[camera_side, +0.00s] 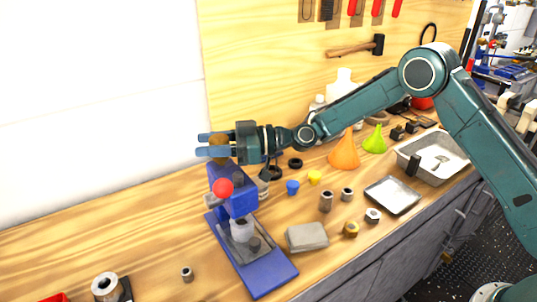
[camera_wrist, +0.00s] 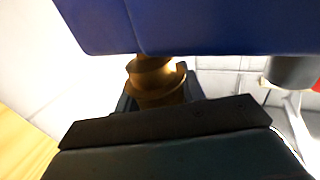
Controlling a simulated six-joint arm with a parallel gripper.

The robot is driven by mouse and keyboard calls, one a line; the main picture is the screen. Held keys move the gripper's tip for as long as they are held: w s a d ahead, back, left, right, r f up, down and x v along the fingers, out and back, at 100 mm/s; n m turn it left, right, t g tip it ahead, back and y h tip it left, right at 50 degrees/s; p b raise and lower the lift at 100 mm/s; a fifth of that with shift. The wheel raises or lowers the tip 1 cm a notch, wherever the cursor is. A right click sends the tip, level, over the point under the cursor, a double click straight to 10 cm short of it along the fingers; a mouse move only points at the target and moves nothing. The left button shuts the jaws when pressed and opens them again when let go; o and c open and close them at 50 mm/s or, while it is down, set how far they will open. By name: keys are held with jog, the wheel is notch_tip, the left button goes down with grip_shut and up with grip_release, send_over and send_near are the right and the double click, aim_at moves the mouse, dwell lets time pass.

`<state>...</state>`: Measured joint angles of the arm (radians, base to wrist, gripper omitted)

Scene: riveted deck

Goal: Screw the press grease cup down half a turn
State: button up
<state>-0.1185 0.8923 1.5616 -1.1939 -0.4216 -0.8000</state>
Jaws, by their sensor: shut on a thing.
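The blue press (camera_side: 228,200) stands on the bench on its flat blue base, with a red ball knob on its near side. The brass grease cup (camera_side: 219,159) is at the top of the press, partly hidden by my fingers. In the wrist view the brass cup (camera_wrist: 155,82) shows its ribbed side beside the dark blue body (camera_wrist: 190,25). My gripper (camera_side: 206,145) reaches in level from the right, its two fingers shut on the cup. The cup's threads are too hidden to read.
A grey folded cloth (camera_side: 306,237) lies right of the press base. Several nuts and bushings stand around it. A shallow tray (camera_side: 392,196), a grey bin (camera_side: 450,160) and orange and green funnels (camera_side: 344,152) are further right.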

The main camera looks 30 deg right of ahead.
jog(key=shift+w+d+m+t+h, duration=0.1)
jog(key=shift+w+m+t+h, duration=0.05)
jog(key=shift+m+t+h, duration=1.2)
jog(key=shift+t+y, duration=0.25)
jog(key=shift+y, duration=0.1)
jog(key=o, duration=1)
jog(key=shift+d, duration=0.15)
jog(key=v, duration=1.3)
jog(key=shift+s+d, duration=0.2)
jog(key=shift+s, duration=0.1)
